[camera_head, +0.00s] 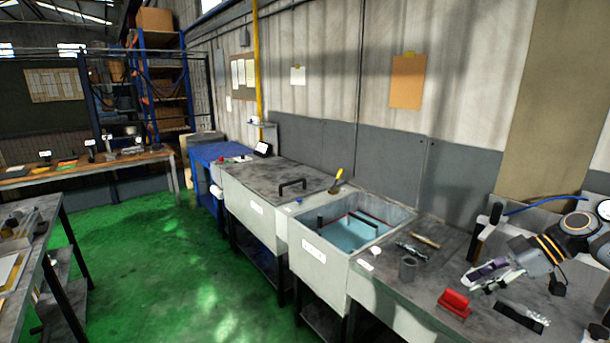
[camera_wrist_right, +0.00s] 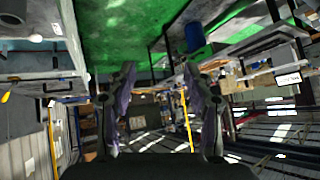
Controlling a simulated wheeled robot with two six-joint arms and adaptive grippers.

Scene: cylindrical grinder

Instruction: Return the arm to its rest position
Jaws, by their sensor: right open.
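My right gripper (camera_head: 482,277) shows at the right side of the head view, above the grey bench, with its arm coming in from the right edge. In the right wrist view its two fingers (camera_wrist_right: 160,88) stand apart with nothing between them. It is open and empty. The wrist view looks out over the room with the green floor at the top of the picture. My left gripper is in neither view.
The grey bench holds a red block (camera_head: 454,302), a grey cylinder (camera_head: 408,268) and a dark rack (camera_head: 522,316) near my right gripper. A water-filled basin (camera_head: 297,232) stands left of them. The green floor (camera_head: 150,270) is clear.

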